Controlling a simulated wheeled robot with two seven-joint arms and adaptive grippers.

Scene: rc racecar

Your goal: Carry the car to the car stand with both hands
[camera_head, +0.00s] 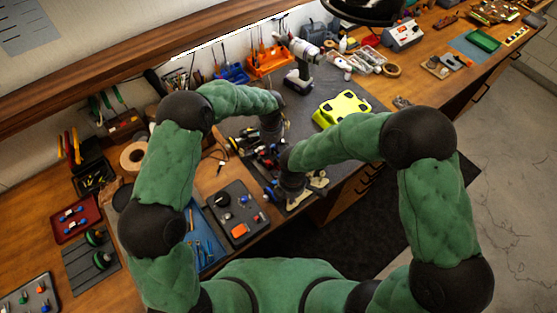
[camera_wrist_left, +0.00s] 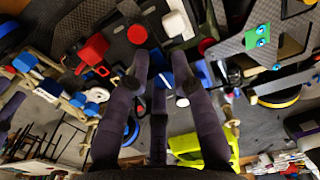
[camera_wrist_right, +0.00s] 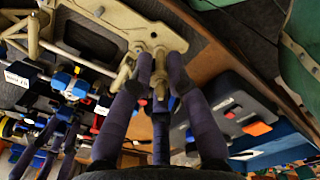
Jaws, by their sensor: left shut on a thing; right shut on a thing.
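The car is an open chassis with blue, red and black parts and a beige bumper (camera_head: 318,181). It lies between my grippers on or just above the dark mat; I cannot tell which. My left gripper (camera_wrist_left: 158,78) is shut on the car's far side; the exact gripped part is unclear. My right gripper (camera_wrist_right: 160,78) is shut on the beige end (camera_wrist_right: 150,38) of the car. In the head view my wrists hide much of the car and the fingertips. A yellow-green piece (camera_head: 342,108) lies to the right; I cannot tell whether it is the car stand.
A grey parts tray (camera_head: 238,213) lies on the near-left bench. A drill (camera_head: 302,65), an orange holder (camera_head: 268,62) and a blue rack (camera_head: 232,73) stand at the back. A tape roll (camera_head: 133,156) lies left. Some dark mat is bare around the yellow-green piece.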

